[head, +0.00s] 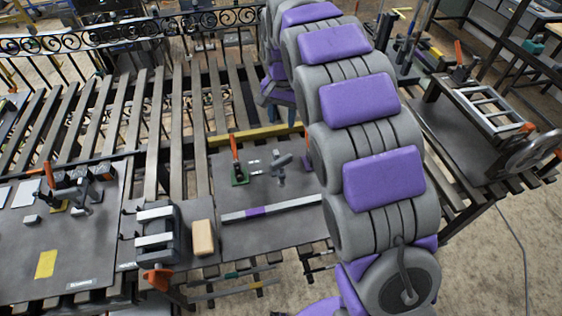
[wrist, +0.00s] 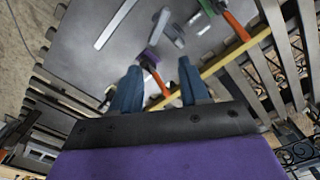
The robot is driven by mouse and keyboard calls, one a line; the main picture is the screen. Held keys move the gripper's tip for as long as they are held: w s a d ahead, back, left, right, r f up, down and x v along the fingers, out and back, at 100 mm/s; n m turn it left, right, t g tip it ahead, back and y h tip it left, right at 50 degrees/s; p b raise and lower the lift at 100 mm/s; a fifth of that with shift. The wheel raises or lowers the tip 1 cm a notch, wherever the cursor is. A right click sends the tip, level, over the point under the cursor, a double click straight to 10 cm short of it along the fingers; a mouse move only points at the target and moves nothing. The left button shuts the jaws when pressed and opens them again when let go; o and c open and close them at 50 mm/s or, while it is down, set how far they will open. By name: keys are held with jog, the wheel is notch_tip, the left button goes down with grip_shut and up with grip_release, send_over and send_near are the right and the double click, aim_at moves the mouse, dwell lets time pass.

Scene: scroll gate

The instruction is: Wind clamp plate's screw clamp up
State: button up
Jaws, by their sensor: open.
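My gripper (wrist: 159,66) shows in the wrist view with its two blue fingers apart and nothing held. Beyond the gap is a clamp with an orange handle and a purple base (wrist: 149,60); I cannot tell how far off. My arm mostly hides that area in the head view. The middle plate (head: 225,232) carries a green-based clamp with an upright orange lever (head: 236,161), a grey fitting (head: 279,165) and a grey bar with a purple band (head: 285,207). At its left stands a dark vise-like clamp (head: 170,243) with an orange handle. I cannot tell which is the screw clamp.
A wooden block (head: 203,237) stands beside the dark clamp. A left plate (head: 35,262) carries another orange-handled clamp. A right stand (head: 465,150) has a metal frame and handwheel (head: 535,152). A yellow beam (head: 262,134) runs behind the middle plate. Slats have open gaps.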

aim_at(281, 159)
jog(key=f+m+b, duration=0.1)
jog(key=f+m, duration=0.1)
jog(key=f, duration=0.4)
jog(key=f+m+b, duration=0.1)
jog(key=f+m, duration=0.1)
jog(key=f, duration=0.4)
jog(key=f+m+b, duration=0.1)
jog(key=f+m, duration=0.2)
jog(key=f, duration=0.3)
jog(key=shift+s+a, duration=0.15)
jog(key=shift+s, duration=0.05)
grip_shut()
